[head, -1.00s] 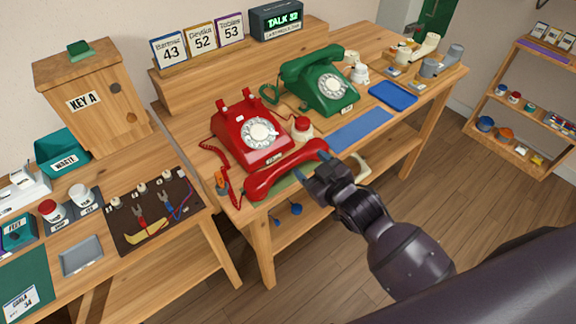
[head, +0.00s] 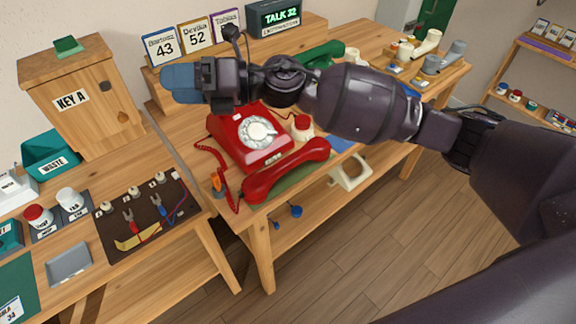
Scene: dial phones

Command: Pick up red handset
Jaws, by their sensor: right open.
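The red handset (head: 286,171) lies off its cradle, along the front edge of the table in front of the red phone (head: 247,139). A red coiled cord (head: 212,160) shows at the phone's left. My right gripper (head: 181,84) is raised high, above and behind the red phone in the picture, well apart from the handset. Its blue-tipped fingers point left and hold nothing that I can see. My right arm hides most of the green phone (head: 318,54). My left gripper is not in view.
A red-capped jar (head: 301,127) stands close to the right of the red phone. A wooden KEY A box (head: 82,95) and a teal waste bin (head: 52,153) stand at the left. Number cards (head: 195,36) line the back shelf. Floor is open at the front.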

